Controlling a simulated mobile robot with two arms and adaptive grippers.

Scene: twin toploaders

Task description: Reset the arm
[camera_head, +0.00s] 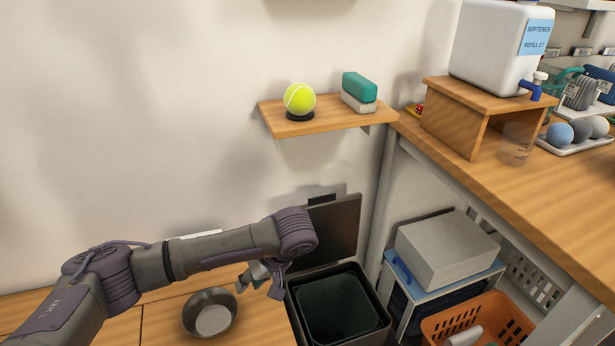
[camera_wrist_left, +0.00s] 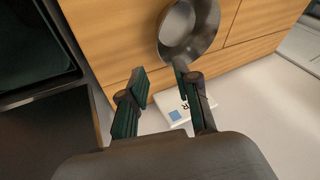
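My left arm reaches in from the left in the head view, and its gripper (camera_head: 262,278) hangs over the wooden surface beside the open dark bin. In the left wrist view the two fingers (camera_wrist_left: 160,72) stand apart with nothing between their tips. A grey metal bowl (camera_head: 210,312) lies on the wooden surface, left of the gripper; it also shows in the left wrist view (camera_wrist_left: 190,30), beyond the fingertips. My right gripper is in neither view.
The dark bin (camera_head: 385,318) has its lid (camera_head: 335,228) raised against the wall. A shelf (camera_head: 328,118) holds a tennis ball (camera_head: 299,98) and a green-and-white block (camera_head: 360,88). An orange basket (camera_head: 515,335) stands right. A white labelled item (camera_wrist_left: 178,115) lies behind the fingers.

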